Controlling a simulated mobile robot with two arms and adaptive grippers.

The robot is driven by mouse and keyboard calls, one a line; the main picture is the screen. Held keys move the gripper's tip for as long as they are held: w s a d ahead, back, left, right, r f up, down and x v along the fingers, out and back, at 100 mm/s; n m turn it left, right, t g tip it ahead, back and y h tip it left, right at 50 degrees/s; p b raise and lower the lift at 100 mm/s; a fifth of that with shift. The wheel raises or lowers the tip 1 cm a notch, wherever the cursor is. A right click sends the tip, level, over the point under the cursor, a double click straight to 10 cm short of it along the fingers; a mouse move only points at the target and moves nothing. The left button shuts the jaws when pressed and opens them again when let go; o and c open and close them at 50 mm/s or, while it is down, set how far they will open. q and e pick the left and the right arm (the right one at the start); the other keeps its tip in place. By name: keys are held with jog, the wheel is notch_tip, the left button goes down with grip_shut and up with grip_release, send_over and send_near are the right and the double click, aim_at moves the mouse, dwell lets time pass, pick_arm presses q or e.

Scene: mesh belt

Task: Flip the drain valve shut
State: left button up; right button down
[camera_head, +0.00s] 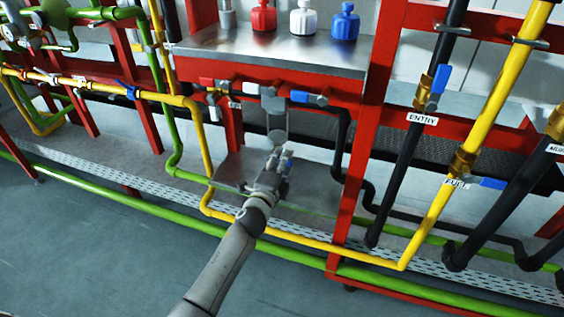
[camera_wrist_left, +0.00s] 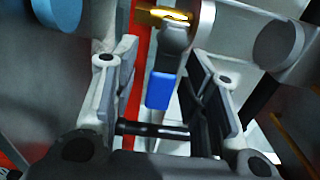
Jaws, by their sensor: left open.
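A valve lever with a blue end (camera_wrist_left: 160,90) and a grey stem shows in the left wrist view, below a brass fitting (camera_wrist_left: 162,17). My left gripper (camera_wrist_left: 162,70) is open, with one finger on each side of the lever. The blue end lies between the fingers, with gaps visible on both sides. In the head view my left gripper (camera_head: 281,160) is under a grey fitting (camera_head: 273,118) below the steel shelf. No drain label is readable. My right gripper is not in view.
A steel shelf (camera_head: 270,50) with red, white and blue bottles is above. Another blue-handled valve (camera_head: 303,97) is close by at the upper right. A red post (camera_head: 365,130), a yellow pipe (camera_head: 300,243) and black pipes crowd the area. Grey floor (camera_head: 80,240) is open in front.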

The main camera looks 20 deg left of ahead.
pick_arm(q)
jog(key=s, duration=1.2)
jog(key=shift+a, duration=0.2)
